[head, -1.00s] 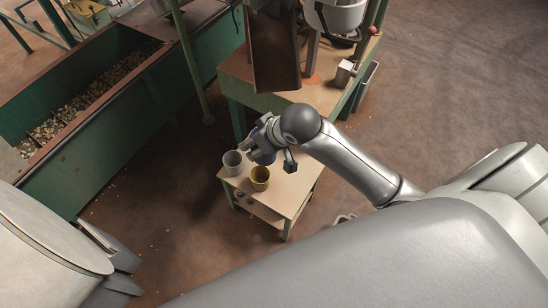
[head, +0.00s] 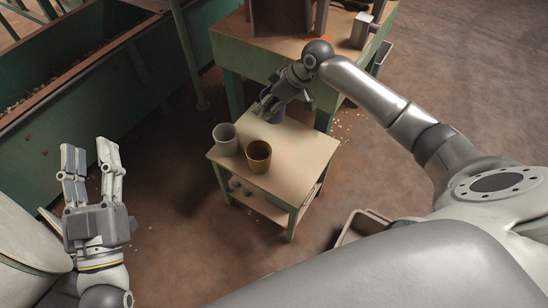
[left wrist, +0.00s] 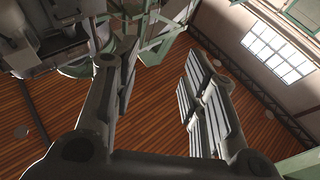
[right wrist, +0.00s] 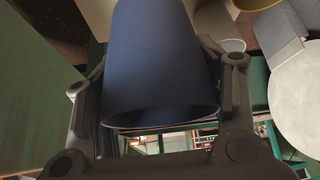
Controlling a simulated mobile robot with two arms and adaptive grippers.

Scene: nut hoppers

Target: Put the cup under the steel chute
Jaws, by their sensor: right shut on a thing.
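My right gripper (head: 270,106) is shut on a dark blue cup (right wrist: 160,65), with a finger on each side of it in the right wrist view. In the head view it is at the far edge of the small stand, and the cup (head: 278,118) is mostly hidden behind it. I cannot tell whether the cup touches the stand. A brown, open-fronted chute (head: 280,18) rises from the green bench beyond, cut off by the top edge; I cannot tell if it is the steel one. My left gripper (head: 91,146) is open and empty at the left, away from the stand.
A grey-white cup (head: 225,140) and a yellow-brown cup (head: 258,157) stand on the small stand (head: 300,155). The green bench (head: 265,57) carries a small metal block (head: 361,31). A green bin (head: 80,85) lies left. A tray (head: 358,226) is on the floor.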

